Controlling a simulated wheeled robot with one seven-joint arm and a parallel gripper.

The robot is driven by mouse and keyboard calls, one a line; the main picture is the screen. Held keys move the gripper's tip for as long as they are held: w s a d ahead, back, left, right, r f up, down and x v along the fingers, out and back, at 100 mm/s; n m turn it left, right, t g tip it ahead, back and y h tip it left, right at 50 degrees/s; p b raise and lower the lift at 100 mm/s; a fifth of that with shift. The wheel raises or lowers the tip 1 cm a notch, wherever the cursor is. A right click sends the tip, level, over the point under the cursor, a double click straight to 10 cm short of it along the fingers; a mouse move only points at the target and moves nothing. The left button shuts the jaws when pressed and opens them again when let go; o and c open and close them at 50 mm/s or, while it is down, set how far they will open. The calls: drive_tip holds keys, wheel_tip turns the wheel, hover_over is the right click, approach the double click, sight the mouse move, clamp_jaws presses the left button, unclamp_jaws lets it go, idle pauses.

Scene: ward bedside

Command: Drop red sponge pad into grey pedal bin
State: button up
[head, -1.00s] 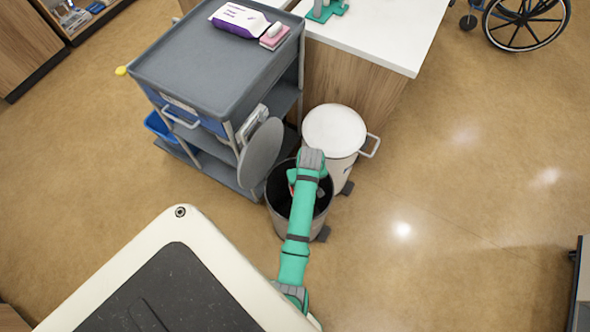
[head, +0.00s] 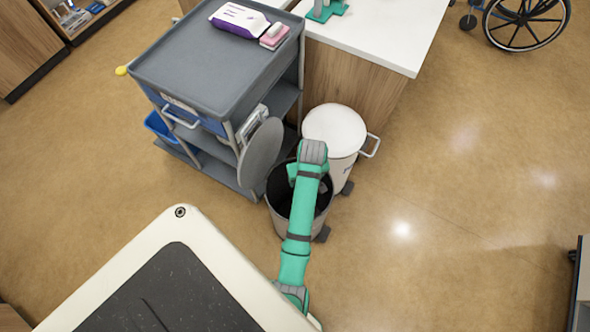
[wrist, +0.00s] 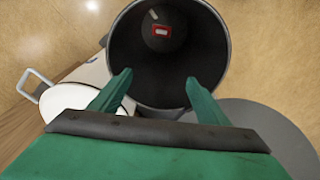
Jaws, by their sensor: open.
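The grey pedal bin (head: 281,219) stands on the floor with its round grey lid (head: 262,152) swung up on the left. In the wrist view I look down into the dark inside of the bin (wrist: 203,45). The red sponge pad (wrist: 161,31), small and with a pale middle, lies deep inside the bin, apart from my fingers. A small pale patch shows beside it. My gripper (wrist: 158,82) is open and empty above the bin's mouth. In the head view my arm hides the fingers and part of the bin.
A white lidded bin (head: 335,130) stands right behind the grey bin. A grey trolley (head: 205,65) with a wipes pack (head: 239,20) and a pink-and-white item (head: 274,36) is at the left. A bed corner (head: 190,225) is in front. Floor to the right is clear.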

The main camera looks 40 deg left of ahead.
drive_tip(key=shift+s+d+r, duration=0.1)
drive_tip(key=shift+d+r, duration=0.05)
drive_tip(key=shift+r, duration=1.15)
drive_tip(key=shift+s+d+r, duration=0.1)
drive_tip(key=shift+r, duration=1.15)
drive_tip(key=s+d+f+m+t, duration=0.25)
drive_tip(key=d+f, duration=0.35)
drive_tip(key=d, duration=0.3)
drive_tip(key=s+d+r+m+t+y, duration=0.15)
drive_tip(key=s+d+m+t, duration=0.3)
drive_tip(key=d, duration=0.45)
drive_tip(key=s+d+r+m+t+h, duration=0.1)
drive_tip(key=s+d+r+m+t, duration=0.1)
drive_tip(key=s+r, duration=0.5)
drive_tip(key=s+d+r+m+t+h, duration=0.1)
drive_tip(key=s+d+r+t, duration=0.4)
drive_tip(key=r, duration=0.9)
drive_tip(key=shift+s+d+r+m+t+h, duration=0.35)
drive_tip(key=shift+s+d+m, duration=0.25)
drive_tip(key=shift+s+m, duration=0.4)
